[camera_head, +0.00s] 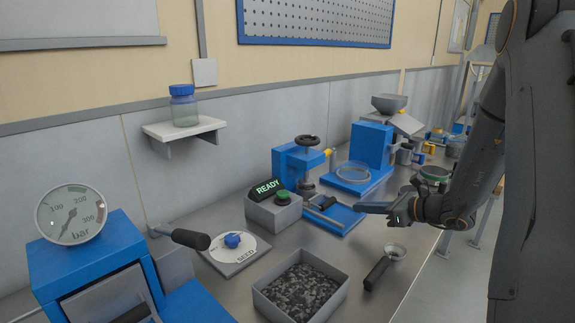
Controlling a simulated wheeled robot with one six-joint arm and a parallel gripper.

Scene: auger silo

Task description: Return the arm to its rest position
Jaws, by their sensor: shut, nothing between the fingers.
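My arm comes down from the upper right of the head view. My gripper (376,208) is at its lower end, pointing left, above the right part of the metal bench. Its fingers are shut with nothing held. The fingertips are near the blue vise-like base (340,218) in the picture; whether they touch it cannot be told. The wrist hides part of the bench's right edge.
On the bench stand a gauge machine (95,262), a seed dial (232,242), a READY box with a green button (275,210), a tray of dark granules (300,290), a scoop (378,272) and a blue hopper machine (370,145). Free floor lies right of the bench.

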